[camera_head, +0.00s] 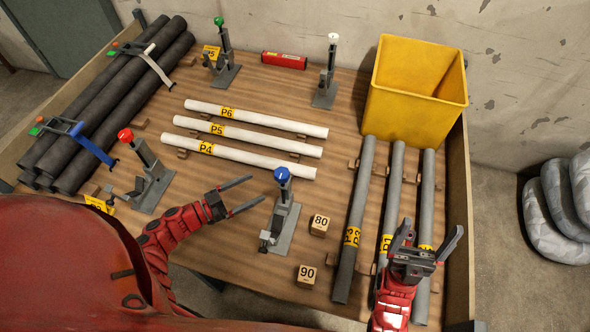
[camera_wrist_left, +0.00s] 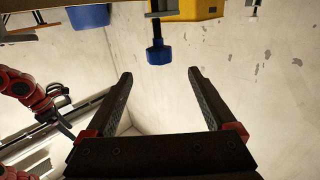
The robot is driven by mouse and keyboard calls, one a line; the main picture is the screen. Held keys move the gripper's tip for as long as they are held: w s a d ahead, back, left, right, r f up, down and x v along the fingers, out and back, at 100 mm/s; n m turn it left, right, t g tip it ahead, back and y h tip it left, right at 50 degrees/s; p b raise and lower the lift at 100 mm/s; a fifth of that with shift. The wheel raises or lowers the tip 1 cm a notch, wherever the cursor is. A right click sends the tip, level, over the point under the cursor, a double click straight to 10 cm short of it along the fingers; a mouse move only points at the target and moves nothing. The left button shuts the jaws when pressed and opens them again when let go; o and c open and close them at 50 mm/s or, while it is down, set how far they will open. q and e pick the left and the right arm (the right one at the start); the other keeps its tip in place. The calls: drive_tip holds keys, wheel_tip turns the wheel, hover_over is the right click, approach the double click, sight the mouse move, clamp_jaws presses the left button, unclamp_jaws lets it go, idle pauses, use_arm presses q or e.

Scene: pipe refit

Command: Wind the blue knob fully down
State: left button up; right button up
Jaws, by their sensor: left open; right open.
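The blue knob (camera_head: 282,174) sits on top of the upright post of a grey clamp stand (camera_head: 281,228), near the front middle of the table. My left gripper (camera_head: 256,190) is open, its two fingers pointing right towards the knob, just left of it and apart from it. In the left wrist view the blue knob (camera_wrist_left: 158,52) appears upside down, beyond and roughly between the open fingertips (camera_wrist_left: 160,73), with nothing between them. My right gripper (camera_head: 432,228) is open and empty above the grey pipes at the right.
Similar stands with red (camera_head: 125,135), green (camera_head: 218,21) and white (camera_head: 333,38) knobs stand around. White pipes (camera_head: 250,135) lie behind the blue-knob stand, grey pipes (camera_head: 360,200) to its right. Blocks marked 80 (camera_head: 319,226) and 90 (camera_head: 307,276) sit close by. A yellow bin (camera_head: 415,90) stands at back right.

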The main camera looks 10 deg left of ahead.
sight(287, 169)
use_arm(q)
drive_tip(key=p+x, duration=0.2)
drive_tip(key=x, duration=1)
drive_tip(key=shift+w+d+r, duration=0.1)
drive_tip(key=shift+w+d, duration=0.15)
drive_tip(key=shift+w+d+p, duration=0.3)
drive_tip(key=shift+w+d, duration=0.05)
drive_tip(key=shift+d, duration=0.15)
drive_tip(key=c, duration=1.4)
drive_tip(key=shift+o, duration=0.2)
